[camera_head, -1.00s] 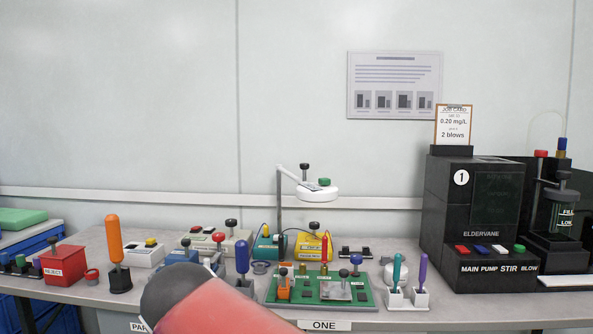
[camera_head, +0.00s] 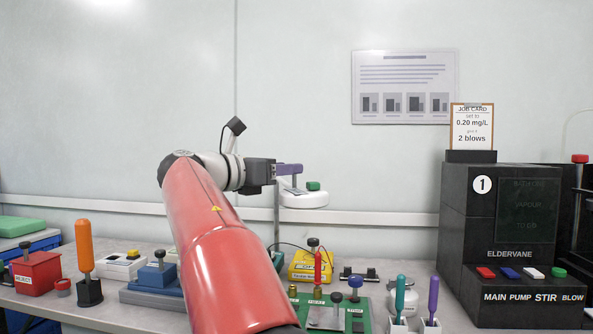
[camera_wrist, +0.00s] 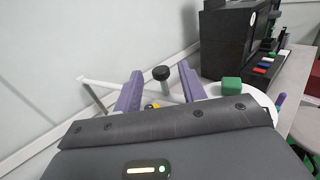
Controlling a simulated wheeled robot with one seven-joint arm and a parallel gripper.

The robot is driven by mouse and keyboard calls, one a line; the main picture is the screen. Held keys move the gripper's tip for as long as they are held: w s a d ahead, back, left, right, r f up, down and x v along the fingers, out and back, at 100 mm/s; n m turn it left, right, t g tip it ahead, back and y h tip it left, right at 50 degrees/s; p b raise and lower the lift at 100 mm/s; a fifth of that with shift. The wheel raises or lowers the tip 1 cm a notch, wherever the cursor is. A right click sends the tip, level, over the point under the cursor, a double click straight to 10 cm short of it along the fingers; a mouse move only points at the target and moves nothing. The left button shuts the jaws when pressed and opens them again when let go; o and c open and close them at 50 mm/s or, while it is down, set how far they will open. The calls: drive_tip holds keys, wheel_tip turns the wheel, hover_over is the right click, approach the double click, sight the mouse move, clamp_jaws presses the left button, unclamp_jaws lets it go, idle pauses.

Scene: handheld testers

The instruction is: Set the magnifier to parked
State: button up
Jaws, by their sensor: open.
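The magnifier is a white round head (camera_head: 303,199) on a thin grey post (camera_head: 277,215), with a green knob (camera_head: 313,186) on top. The white head (camera_wrist: 258,97) and green knob (camera_wrist: 232,86) also show in the wrist view. A black knob (camera_wrist: 161,73) on a short grey stem stands on it. My gripper (camera_head: 299,169) is open, its purple fingers just above the head at its left side. In the wrist view the black knob appears between my fingertips; I cannot tell whether they touch it. In the head view the fingers hide this knob.
A black machine (camera_head: 510,240) with a job card (camera_head: 472,127) stands to the right. Below are a green board (camera_head: 372,318), a yellow box (camera_head: 305,266), a blue block (camera_head: 155,285), an orange-handled tool (camera_head: 85,250) and a red box (camera_head: 36,274). Free air lies above the bench.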

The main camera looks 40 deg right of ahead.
drive_tip(key=shift+d, duration=1.7)
drive_tip(key=shift+c, duration=0.3)
clamp_jaws()
